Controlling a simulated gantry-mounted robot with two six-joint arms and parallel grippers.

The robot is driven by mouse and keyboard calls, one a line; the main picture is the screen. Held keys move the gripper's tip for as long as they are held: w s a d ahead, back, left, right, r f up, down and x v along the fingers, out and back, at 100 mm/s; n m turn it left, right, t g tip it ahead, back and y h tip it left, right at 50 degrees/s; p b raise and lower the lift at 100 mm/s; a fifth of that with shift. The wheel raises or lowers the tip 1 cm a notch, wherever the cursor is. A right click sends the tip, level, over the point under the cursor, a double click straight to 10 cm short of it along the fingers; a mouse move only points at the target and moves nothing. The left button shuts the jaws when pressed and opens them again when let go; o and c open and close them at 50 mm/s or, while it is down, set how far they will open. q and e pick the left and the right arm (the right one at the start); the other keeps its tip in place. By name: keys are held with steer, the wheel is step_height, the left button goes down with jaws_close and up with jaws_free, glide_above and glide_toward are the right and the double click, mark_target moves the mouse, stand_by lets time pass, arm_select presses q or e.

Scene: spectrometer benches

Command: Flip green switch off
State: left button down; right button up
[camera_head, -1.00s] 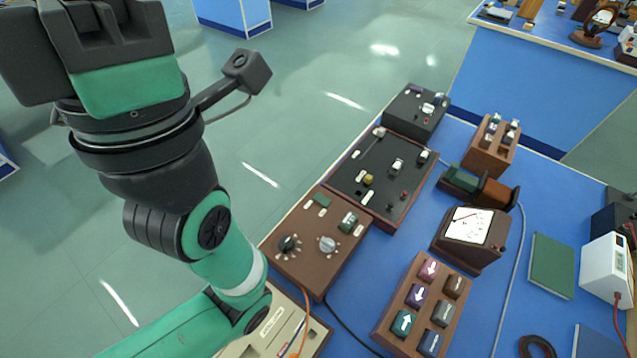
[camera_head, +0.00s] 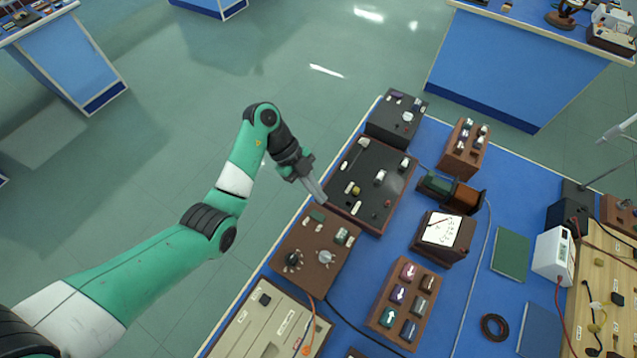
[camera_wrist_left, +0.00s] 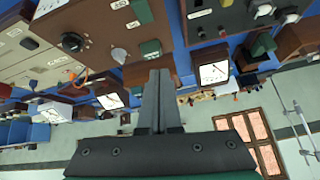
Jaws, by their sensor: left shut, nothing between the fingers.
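My left gripper (camera_head: 322,198) is shut and empty. It hangs over the bench's left edge, just above and left of the brown knob box (camera_head: 292,239). That box has two knobs, a flat green patch (camera_head: 318,215) and a green-topped part (camera_head: 342,236). A green switch with a white up arrow (camera_head: 388,316) sits at the lower left of a brown switch box (camera_head: 375,309), to the right of the knob box. The gripper is apart from it. In the left wrist view the shut fingers (camera_wrist_left: 158,75) show near a green part (camera_wrist_left: 150,48). My right gripper is out of view.
A black panel box (camera_head: 345,205) lies beside the fingers, with a smaller dark box (camera_head: 378,125) behind it. A meter (camera_head: 433,248) and a green book (camera_head: 510,254) stand right of centre. A beige box (camera_head: 240,335) is at the front. Blue bench top shows between them.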

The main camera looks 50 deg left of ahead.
arm_select(q)
steer(key=s+a+r+n+p, duration=0.2)
steer(key=a+r+p, duration=0.1)
steer(key=a, duration=0.4)
steer(key=shift+s, duration=0.35)
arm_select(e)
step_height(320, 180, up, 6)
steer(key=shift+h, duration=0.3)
arm_select(q)
steer(key=shift+f, duration=0.15)
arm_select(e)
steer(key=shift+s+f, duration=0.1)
arm_select(q)
steer(key=b, duration=0.7)
glide_above(318, 216)
steer(key=a, duration=0.2)
steer(key=f, duration=0.8)
steer(key=shift+s+d+f, duration=0.15)
steer(key=shift+s, duration=0.1)
steer(key=f, duration=0.1)
steer(key=f+b, duration=0.1)
steer(key=shift+a+f, duration=0.3)
steer(key=shift+s+a+f, duration=0.1)
steer(key=shift+f, duration=0.35)
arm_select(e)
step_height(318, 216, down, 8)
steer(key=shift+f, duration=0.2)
